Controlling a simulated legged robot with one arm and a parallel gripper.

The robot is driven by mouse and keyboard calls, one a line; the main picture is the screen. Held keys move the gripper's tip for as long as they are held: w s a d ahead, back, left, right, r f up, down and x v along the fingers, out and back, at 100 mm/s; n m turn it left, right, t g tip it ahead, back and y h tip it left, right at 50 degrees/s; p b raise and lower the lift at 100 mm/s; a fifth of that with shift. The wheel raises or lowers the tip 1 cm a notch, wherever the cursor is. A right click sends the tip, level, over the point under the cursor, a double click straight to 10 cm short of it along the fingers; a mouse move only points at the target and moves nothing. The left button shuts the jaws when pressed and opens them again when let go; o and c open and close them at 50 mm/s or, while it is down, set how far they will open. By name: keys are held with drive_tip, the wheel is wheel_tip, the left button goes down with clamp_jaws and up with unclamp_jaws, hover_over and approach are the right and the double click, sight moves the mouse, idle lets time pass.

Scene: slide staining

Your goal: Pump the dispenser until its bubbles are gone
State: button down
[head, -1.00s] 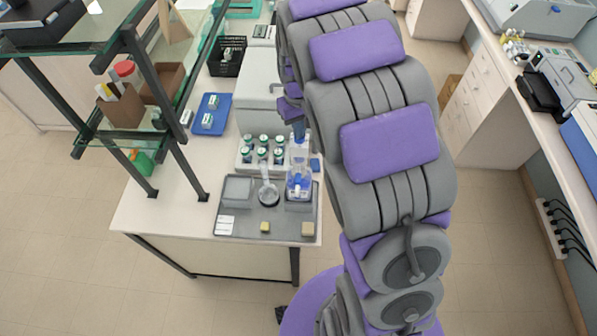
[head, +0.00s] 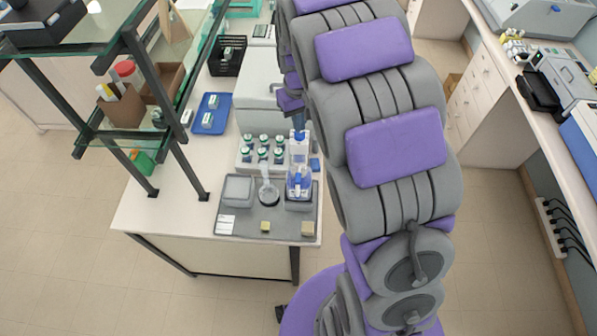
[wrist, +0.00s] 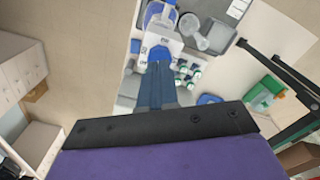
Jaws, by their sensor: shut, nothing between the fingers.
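The dispenser (head: 299,180) stands upright at the right of a grey tray (head: 265,228), with blue in its lower body and a pale, clear upper part. My gripper (head: 298,122) is just above the dispenser's top, mostly behind my arm in the head view. In the wrist view, the blue fingers of my gripper (wrist: 159,66) are together and empty, pointing at the dispenser's white top (wrist: 162,42). I cannot tell whether they touch it. Bubbles are too small to make out.
A clear dish (head: 237,189) and a round holder (head: 268,192) stand left of the dispenser. Several green-capped jars (head: 263,152) are behind them. A blue tray (head: 209,113) and a glass shelf (head: 133,143) are to the left.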

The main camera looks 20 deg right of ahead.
idle(0.3)
drive_tip(key=shift+r+p, duration=0.55)
drive_tip(key=shift+r, duration=1.95)
drive_tip(key=s+f+b, duration=0.6)
drive_tip(key=s+b, duration=0.1)
drive_tip(key=s, duration=0.4)
drive_tip(key=s+f+m+g+b, duration=0.1)
drive_tip(key=s+f+b, duration=0.5)
drive_tip(key=s, duration=0.6)
drive_tip(key=s+f+m+b, duration=0.1)
drive_tip(key=s+f+b, duration=0.5)
drive_tip(key=s, duration=0.5)
drive_tip(key=shift+s+g+b, duration=0.15)
drive_tip(key=shift+g+b, duration=0.25)
drive_tip(key=shift+b, duration=0.6)
drive_tip(key=c, duration=1.9)
unclamp_jaws()
drive_tip(key=shift+f, duration=0.1)
